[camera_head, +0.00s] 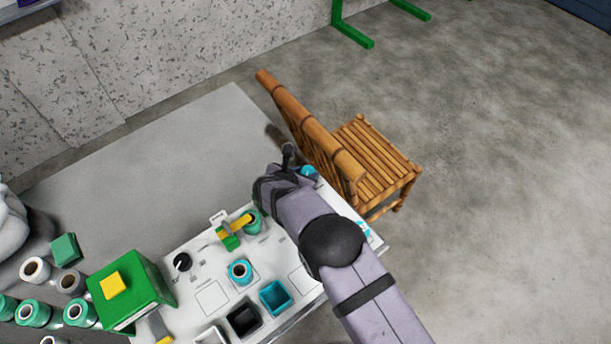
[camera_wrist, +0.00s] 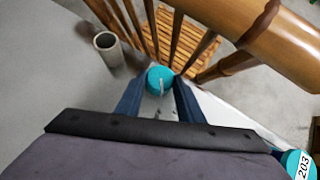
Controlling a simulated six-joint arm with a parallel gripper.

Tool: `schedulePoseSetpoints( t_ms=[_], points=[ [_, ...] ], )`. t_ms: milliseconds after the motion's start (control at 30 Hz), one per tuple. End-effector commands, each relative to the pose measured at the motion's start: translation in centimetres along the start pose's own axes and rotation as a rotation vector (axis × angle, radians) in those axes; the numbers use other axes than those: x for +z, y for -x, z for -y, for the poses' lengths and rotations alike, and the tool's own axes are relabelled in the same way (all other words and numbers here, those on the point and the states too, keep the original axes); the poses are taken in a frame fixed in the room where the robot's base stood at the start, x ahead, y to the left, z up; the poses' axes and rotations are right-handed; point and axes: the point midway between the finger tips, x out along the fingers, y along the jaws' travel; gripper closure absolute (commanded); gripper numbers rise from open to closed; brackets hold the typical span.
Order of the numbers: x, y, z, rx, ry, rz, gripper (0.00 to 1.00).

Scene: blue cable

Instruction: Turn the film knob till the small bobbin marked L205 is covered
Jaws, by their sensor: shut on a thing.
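My gripper (camera_wrist: 159,92) is shut on a teal round knob-like piece (camera_wrist: 160,77) with a thin pale bar, at the far corner of the white board. In the head view my gripper (camera_head: 287,178) is dark and partly hides this corner; a bit of teal (camera_head: 309,172) shows beside it. A teal bobbin marked 203 (camera_wrist: 299,164) is at the lower right of the wrist view. No L205 label is readable in either view; my arm hides part of the board.
A bamboo chair (camera_head: 375,165) stands close beyond the board's corner. A grey tube (camera_wrist: 108,44) stands left of the held piece. The white board carries a black knob (camera_head: 182,262), a teal bobbin (camera_head: 240,271) and bins (camera_head: 275,297). The grey table (camera_head: 150,160) behind is clear.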

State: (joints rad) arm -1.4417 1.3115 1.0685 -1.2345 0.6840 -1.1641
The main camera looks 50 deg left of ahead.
Motion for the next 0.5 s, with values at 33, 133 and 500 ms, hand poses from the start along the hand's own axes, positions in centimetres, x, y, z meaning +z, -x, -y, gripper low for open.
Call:
schedulePoseSetpoints(
  t_ms=[33, 133, 500],
  points=[
    [-0.04, -0.47, -0.24, -0.017, -0.025, 0.009, 0.88],
    [0.04, -0.48, -0.37, -0.054, -0.063, 0.011, 0.88],
    [0.33, -0.58, -0.56, -0.165, -0.173, 0.015, 0.88]
  ],
)
